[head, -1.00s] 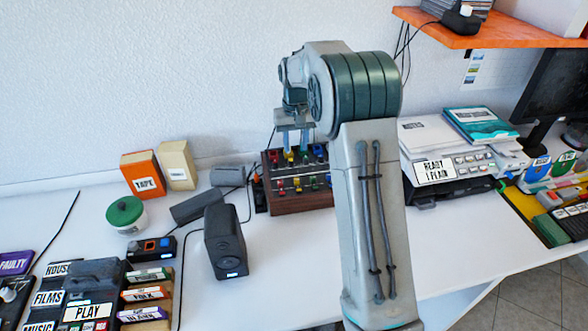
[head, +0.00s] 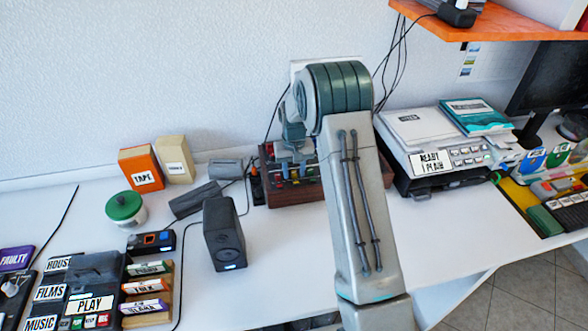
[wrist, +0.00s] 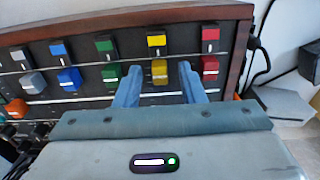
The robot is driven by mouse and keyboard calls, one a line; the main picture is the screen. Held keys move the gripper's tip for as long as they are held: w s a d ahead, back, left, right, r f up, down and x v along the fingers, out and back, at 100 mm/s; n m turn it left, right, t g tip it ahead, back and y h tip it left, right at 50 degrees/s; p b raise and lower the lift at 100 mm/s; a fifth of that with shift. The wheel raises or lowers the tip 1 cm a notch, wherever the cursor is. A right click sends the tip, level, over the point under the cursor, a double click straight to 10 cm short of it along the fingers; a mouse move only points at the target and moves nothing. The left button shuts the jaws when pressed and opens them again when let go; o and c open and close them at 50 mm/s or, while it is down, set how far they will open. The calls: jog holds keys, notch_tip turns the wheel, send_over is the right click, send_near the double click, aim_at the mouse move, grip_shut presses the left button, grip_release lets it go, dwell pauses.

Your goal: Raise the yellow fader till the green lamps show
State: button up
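The mixer box with its wooden edge (head: 298,193) stands against the wall, partly hidden by my arm. In the wrist view its dark panel (wrist: 110,64) carries two rows of coloured caps. A yellow cap (wrist: 159,71) sits in the nearer row, with another yellow cap (wrist: 156,41) above it. My gripper (wrist: 160,70) is open, its blue fingers on either side of the nearer yellow cap, with a gap visible on both sides. In the head view my gripper (head: 293,165) is over the panel. I see no lit green lamps on the panel.
Red caps (wrist: 210,66) are close right of my fingers, green caps (wrist: 110,74) close left. A dark speaker (head: 224,234) and an orange box (head: 141,170) stand left of the mixer. A printer (head: 436,150) stands right. Cables run behind.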

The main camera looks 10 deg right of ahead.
grip_shut()
jog(key=shift+w, duration=1.5)
grip_release()
jog(key=shift+r, duration=0.1)
notch_tip(320, 180, up, 14)
jog(key=b, duration=0.1)
